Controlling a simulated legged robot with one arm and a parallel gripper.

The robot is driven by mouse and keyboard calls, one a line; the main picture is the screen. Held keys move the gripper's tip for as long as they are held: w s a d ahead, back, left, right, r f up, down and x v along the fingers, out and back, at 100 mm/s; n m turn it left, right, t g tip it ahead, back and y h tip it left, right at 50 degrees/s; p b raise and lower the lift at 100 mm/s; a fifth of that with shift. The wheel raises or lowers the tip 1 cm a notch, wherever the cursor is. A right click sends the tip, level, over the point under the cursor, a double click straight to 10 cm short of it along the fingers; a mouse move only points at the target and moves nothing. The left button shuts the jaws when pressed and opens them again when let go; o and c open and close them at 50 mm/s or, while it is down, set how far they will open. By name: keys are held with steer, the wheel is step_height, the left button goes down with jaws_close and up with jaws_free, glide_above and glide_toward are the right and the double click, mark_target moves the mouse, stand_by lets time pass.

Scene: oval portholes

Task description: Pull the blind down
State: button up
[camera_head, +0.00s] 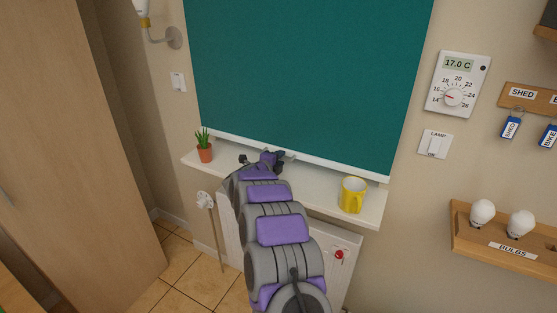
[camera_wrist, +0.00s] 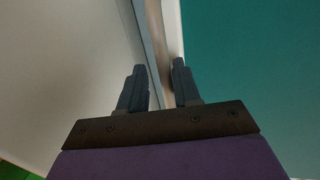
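The teal blind (camera_head: 305,75) hangs over the window and reaches down close to the sill. Its pale bottom bar (camera_head: 340,170) runs along the lower edge, just above the white sill (camera_head: 310,192). My gripper (camera_head: 274,157) is at the middle of this bar, partly hidden by my arm. In the wrist view my gripper (camera_wrist: 160,88) has its two dark fingers apart, with a visible gap. The blind (camera_wrist: 255,70) fills the right side, and its pale bar (camera_wrist: 172,35) runs past the right fingertip. I see nothing clamped between the fingers; contact with the bar is unclear.
A radiator (camera_head: 335,262) is below. A thermostat (camera_head: 459,84) and bulb shelf (camera_head: 508,242) are right; a wooden cabinet (camera_head: 70,150) stands left.

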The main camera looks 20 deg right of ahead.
steer(key=p+v, duration=0.2)
steer(key=v, duration=1.5)
steer(key=shift+a, duration=0.3)
